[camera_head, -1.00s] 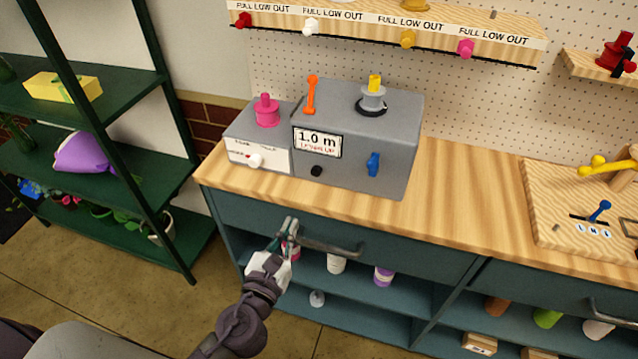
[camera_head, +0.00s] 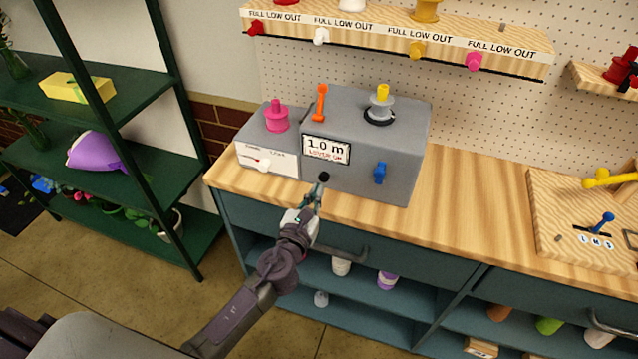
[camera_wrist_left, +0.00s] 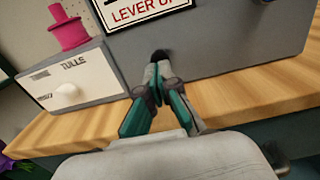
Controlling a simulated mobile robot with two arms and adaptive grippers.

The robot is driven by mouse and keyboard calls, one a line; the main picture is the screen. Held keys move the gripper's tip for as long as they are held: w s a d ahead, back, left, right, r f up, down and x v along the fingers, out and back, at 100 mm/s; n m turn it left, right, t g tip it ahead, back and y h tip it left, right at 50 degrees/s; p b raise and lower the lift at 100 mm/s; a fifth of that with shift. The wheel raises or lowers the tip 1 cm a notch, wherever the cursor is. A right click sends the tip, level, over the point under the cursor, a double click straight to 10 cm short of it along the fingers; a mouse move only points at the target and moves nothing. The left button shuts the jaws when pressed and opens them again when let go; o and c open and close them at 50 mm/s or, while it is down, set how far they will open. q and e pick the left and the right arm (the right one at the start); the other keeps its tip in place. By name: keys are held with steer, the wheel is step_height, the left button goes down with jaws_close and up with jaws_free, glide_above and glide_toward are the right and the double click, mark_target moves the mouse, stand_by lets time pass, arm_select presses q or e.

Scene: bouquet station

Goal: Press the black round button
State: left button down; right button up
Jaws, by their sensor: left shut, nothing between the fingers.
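The black round button (camera_head: 323,177) is on the front of the grey machine (camera_head: 395,150), below its display reading "1.0 m" and "LEVER UP" (camera_head: 326,150). My left gripper (camera_head: 319,186) is shut and empty, with its fingertips at the button or just short of it; I cannot tell whether they touch. In the left wrist view the dark button (camera_wrist_left: 161,56) shows just behind the shut fingertips (camera_wrist_left: 158,64), which partly cover it. My right gripper is not in view.
A blue knob (camera_head: 380,173) is right of the button. An orange lever (camera_head: 320,103) and a pink spool (camera_head: 276,117) stand on top of the station. A drawer handle (camera_head: 350,254) lies below the wooden counter (camera_head: 470,200).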

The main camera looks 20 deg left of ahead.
mark_target(324, 177)
arm_select(q)
steer(key=shift+w, duration=1.15)
